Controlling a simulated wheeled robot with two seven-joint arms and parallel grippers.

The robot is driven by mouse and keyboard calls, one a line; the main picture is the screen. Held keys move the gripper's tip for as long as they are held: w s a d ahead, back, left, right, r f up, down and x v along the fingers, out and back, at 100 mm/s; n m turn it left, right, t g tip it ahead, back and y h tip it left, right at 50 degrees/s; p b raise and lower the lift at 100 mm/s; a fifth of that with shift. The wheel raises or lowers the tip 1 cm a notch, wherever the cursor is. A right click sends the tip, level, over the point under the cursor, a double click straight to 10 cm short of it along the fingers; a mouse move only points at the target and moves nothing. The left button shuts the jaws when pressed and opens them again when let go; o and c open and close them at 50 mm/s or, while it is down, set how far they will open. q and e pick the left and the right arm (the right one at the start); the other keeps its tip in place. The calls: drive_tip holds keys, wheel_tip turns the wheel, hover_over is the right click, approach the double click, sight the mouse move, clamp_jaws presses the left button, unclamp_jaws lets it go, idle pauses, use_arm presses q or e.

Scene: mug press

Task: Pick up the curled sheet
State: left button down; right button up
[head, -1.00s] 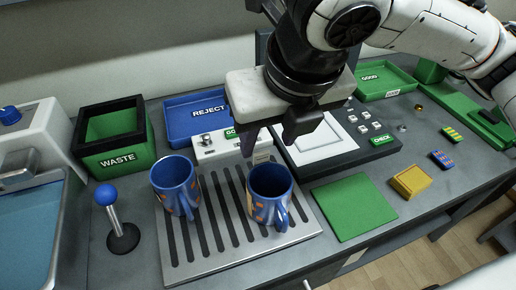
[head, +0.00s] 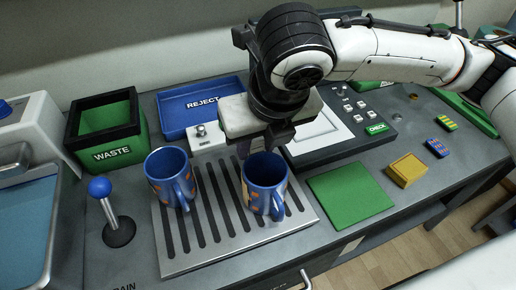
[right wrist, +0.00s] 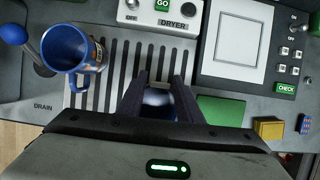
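My right gripper (head: 268,138) hangs just behind and above the right blue mug (head: 264,185). In the right wrist view its two fingers (right wrist: 160,88) are apart, with part of this mug (right wrist: 158,98) below and between them. The mug stands upright on the slatted drain tray (head: 232,238), its handle toward the front, with orange patches on its side. I cannot make out a separate curled sheet; a small pale patch shows between the fingertips in the wrist view. A second blue mug (head: 170,178) stands upright to the left. My left gripper is not in view.
A green waste bin (head: 108,140), a blue reject tray (head: 200,105) and a press panel (head: 325,140) stand behind. A blue-knobbed lever (head: 108,208) stands left.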

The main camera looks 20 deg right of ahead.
drive_tip(key=c, duration=0.5)
drive_tip(key=shift+c, duration=0.2)
wheel_tip(320, 180, up, 10)
drive_tip(key=shift+f+p, duration=0.1)
drive_tip(key=shift+p, duration=0.35)
drive_tip(key=shift+r+p, duration=1.3)
drive_tip(key=shift+r, duration=1.1)
